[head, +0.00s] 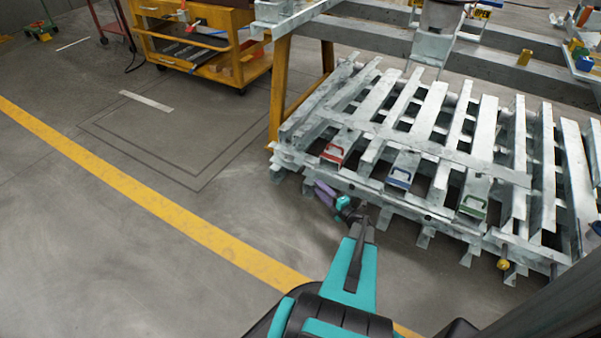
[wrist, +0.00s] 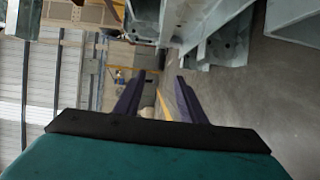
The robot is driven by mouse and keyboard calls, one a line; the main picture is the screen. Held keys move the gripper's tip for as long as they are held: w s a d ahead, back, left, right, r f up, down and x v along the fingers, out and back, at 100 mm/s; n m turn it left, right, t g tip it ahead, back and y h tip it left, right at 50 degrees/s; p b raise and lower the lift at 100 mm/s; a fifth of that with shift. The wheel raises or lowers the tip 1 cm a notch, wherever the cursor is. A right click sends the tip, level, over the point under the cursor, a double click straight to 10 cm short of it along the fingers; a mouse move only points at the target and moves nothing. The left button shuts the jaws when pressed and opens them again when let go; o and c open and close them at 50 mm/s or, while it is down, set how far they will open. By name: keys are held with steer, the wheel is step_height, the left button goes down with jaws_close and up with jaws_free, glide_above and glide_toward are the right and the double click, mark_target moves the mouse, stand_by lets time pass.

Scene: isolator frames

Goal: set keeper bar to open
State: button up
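A stack of galvanised isolator frames (head: 432,103) lies at the right of the head view. A long flat bar (head: 450,154) runs across its slats, near the red, blue and green handles; I cannot tell for sure that this is the keeper bar, nor its setting. My gripper (head: 323,191) is at the near left edge of the stack, below the red handle (head: 333,152). In the wrist view the two purple fingers of my gripper (wrist: 161,76) stand apart with nothing between them. Grey metal parts of the frames (wrist: 215,35) are close above the fingers; contact is not clear.
A blue handle (head: 400,176) and a green handle (head: 473,204) sit farther right on the stack. A yellow knob (head: 503,265) is at its near right edge. An orange tool cart (head: 205,45) stands at the back. The floor (head: 110,215) at left is clear.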

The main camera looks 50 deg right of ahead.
mark_target(301, 171)
steer(key=shift+w+d+b, duration=0.35)
steer(key=shift+w+b, duration=0.4)
steer(key=shift+w, duration=1.5)
steer(key=shift+w+d+b, duration=0.3)
steer(key=shift+w+b, duration=0.45)
steer(key=shift+w, duration=1.55)
steer(key=shift+w+d+b, duration=0.35)
steer(key=shift+w+b, duration=0.4)
steer(key=shift+w, duration=1.5)
steer(key=shift+c, duration=0.2)
jaws_close()
